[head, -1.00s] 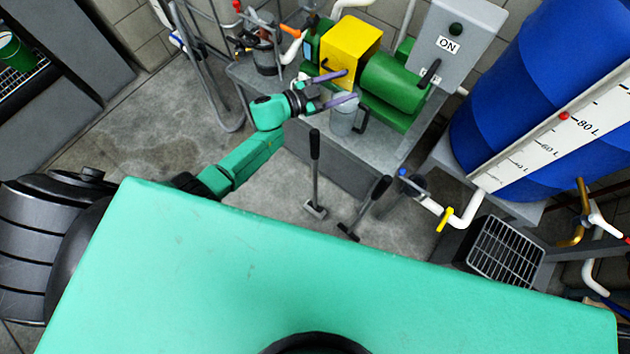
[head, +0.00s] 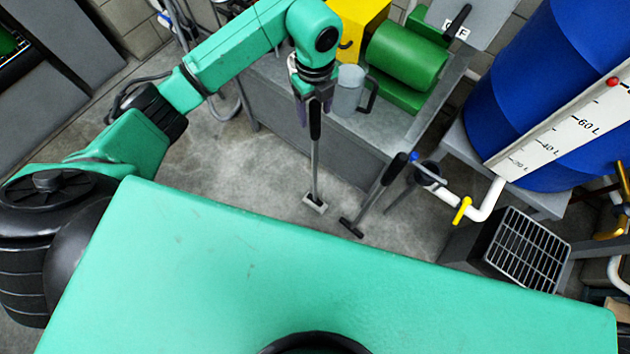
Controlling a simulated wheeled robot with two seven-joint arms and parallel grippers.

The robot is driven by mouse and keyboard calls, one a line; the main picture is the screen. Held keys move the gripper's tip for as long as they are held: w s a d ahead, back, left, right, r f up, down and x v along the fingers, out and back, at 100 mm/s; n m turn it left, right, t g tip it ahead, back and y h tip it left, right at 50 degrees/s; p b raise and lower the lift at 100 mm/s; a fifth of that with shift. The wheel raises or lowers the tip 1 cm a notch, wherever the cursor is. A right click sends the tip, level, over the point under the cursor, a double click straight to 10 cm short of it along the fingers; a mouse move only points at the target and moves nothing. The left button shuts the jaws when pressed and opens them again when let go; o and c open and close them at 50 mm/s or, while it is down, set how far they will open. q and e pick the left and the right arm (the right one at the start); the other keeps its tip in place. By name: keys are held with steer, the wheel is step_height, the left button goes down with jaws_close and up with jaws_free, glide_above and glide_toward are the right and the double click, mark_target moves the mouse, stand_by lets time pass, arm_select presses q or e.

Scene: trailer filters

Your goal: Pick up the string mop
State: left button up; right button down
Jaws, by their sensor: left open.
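Two long-handled tools stand on the floor in front of the grey bench. The left tool (head: 315,165) has a black grip, a thin grey shaft and a small pale grey head on the floor. The right tool (head: 373,199) leans, with a black grip and a dark flat head. I see no mop strings on either, so I cannot tell for sure which is the string mop. My left gripper (head: 314,108) points down, open, with its purple fingers around or just behind the left tool's black grip. Contact is unclear. My right gripper is out of view.
The grey bench (head: 345,140) carries a grey jug (head: 348,91), a green motor (head: 407,55) and a yellow box (head: 357,22). A blue tank (head: 540,95) with a white pipe and yellow valve (head: 461,210) is right. Floor left of the tools is clear.

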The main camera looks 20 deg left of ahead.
arm_select(q)
step_height(320, 180, down, 4)
steer(key=shift+f, duration=0.15)
jaws_close()
step_height(320, 180, up, 11)
steer(key=shift+w+f, duration=0.1)
step_height(320, 180, up, 9)
steer(key=p, duration=0.2)
step_height(320, 180, up, 16)
steer(key=p, duration=1.3)
glide_above(315, 101)
steer(key=shift+r+p, duration=0.2)
steer(key=shift+p, duration=0.15)
steer(key=shift+r, duration=0.1)
